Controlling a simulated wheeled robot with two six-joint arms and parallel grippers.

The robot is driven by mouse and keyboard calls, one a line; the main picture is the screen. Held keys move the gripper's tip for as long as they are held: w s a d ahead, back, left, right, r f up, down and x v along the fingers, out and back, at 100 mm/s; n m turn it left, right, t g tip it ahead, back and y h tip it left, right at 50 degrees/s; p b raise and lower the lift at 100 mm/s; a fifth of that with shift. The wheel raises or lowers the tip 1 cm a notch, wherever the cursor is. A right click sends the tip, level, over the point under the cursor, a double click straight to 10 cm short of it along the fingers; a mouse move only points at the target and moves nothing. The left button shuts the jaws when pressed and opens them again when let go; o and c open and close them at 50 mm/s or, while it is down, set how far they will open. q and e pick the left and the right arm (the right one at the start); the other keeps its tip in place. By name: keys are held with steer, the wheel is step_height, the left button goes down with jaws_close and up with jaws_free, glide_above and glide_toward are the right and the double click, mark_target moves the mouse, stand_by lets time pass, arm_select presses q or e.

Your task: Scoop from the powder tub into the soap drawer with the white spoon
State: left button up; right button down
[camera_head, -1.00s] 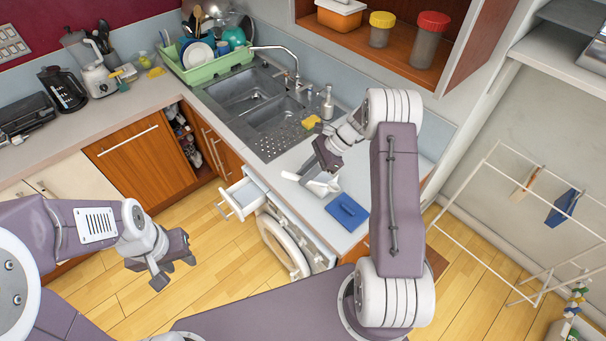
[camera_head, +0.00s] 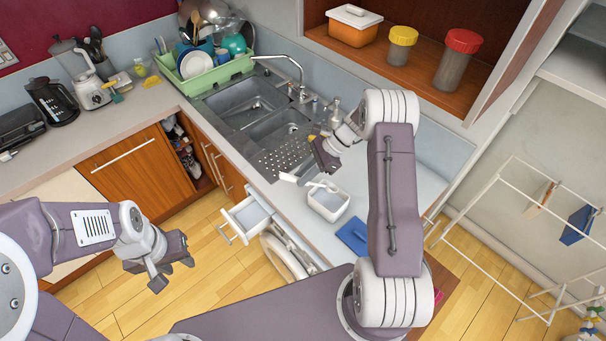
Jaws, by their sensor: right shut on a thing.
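The white powder tub (camera_head: 328,206) stands uncovered on the counter right of the sink, with pale contents. My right gripper (camera_head: 317,172) is shut on the white spoon (camera_head: 289,177), at the tub's sink side. One white end of the spoon sticks out to the left; the other part is at or above the tub's far rim. I cannot tell whether it touches the tub or carries powder. The soap drawer (camera_head: 247,214) is pulled out from the washing machine front, left of and below the tub. My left gripper (camera_head: 172,276) is open and empty above the floor.
A blue lid (camera_head: 353,236) lies on the counter near the tub. The sink (camera_head: 265,115) with its tap is behind. A green dish rack (camera_head: 212,72) stands at the back. A drying rack (camera_head: 520,240) stands at the right. The floor near the drawer is clear.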

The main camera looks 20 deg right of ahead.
step_height(320, 180, down, 11)
steer(key=d+b, duration=0.1)
steer(key=b, duration=0.6)
step_height(320, 180, up, 10)
steer(key=p, duration=0.8)
steer(key=shift+a, duration=0.1)
steer(key=a+f+h+p, duration=0.4)
steer(key=a+h+p, duration=0.1)
steer(key=h+p, duration=0.1)
steer(key=shift+w+f+p, duration=0.25)
steer(key=shift+p, duration=0.3)
steer(key=shift+a, duration=0.15)
